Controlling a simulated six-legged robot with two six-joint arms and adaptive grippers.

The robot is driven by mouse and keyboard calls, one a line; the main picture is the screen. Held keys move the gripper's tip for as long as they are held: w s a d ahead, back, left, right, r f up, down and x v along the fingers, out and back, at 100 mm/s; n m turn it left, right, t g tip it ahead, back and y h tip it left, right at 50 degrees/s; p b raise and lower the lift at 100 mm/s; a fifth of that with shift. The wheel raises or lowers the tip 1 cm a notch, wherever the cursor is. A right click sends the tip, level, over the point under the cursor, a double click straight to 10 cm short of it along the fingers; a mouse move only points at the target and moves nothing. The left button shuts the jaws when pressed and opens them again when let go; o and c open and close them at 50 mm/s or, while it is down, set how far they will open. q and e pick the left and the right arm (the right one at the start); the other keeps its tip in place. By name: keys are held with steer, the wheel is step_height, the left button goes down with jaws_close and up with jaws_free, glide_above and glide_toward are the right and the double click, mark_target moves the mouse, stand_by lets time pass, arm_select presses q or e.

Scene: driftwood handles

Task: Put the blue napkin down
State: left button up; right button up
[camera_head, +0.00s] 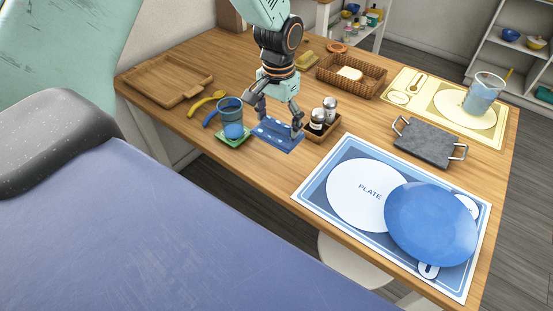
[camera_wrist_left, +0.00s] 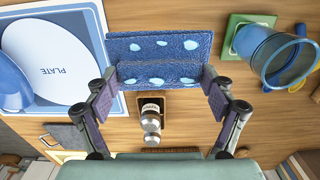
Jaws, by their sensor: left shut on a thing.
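The blue napkin (camera_head: 277,137) with pale spots lies folded at the near edge of the wooden table (camera_head: 222,55), between a blue cup and a wooden tray of shakers. My left gripper (camera_head: 274,119) is directly above it, pointing down. In the left wrist view the napkin (camera_wrist_left: 160,48) spans between the two fingers of my left gripper (camera_wrist_left: 161,88), which are set wide apart and shut on its ends. The napkin is level and at or just above the tabletop; I cannot tell whether it touches. My right gripper is not in view.
The blue cup (camera_head: 230,118) on a green coaster (camera_head: 233,138) stands close left. Salt and pepper shakers (camera_head: 317,121) stand close right. A blue placemat (camera_head: 337,152) with a blue plate (camera_head: 430,222) fills the right front. A grey slab (camera_head: 427,143) with handles and a basket (camera_head: 372,84) lie beyond.

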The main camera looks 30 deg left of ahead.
mark_target(275, 133)
arm_select(q)
steer(key=f, duration=0.2)
steer(key=a+f, duration=0.1)
steer(key=f, duration=0.1)
steer(key=shift+f+b, duration=0.25)
steer(key=shift+b, duration=0.05)
steer(key=shift+d+f, duration=0.25)
steer(key=shift+f, duration=0.3)
step_height(275, 133, down, 3)
steer(key=shift+f, duration=0.2)
steer(key=shift+a+f, duration=0.15)
steer(key=shift+f, duration=0.35)
steer(key=shift+d+r, duration=0.1)
steer(key=shift+d, duration=0.15)
steer(key=shift+a+f, duration=0.1)
steer(key=shift+f, duration=0.15)
steer(key=o, duration=0.7)
steer(key=shift+a+f, duration=0.1)
steer(key=shift+f, duration=0.05)
steer(key=shift+o, duration=1)
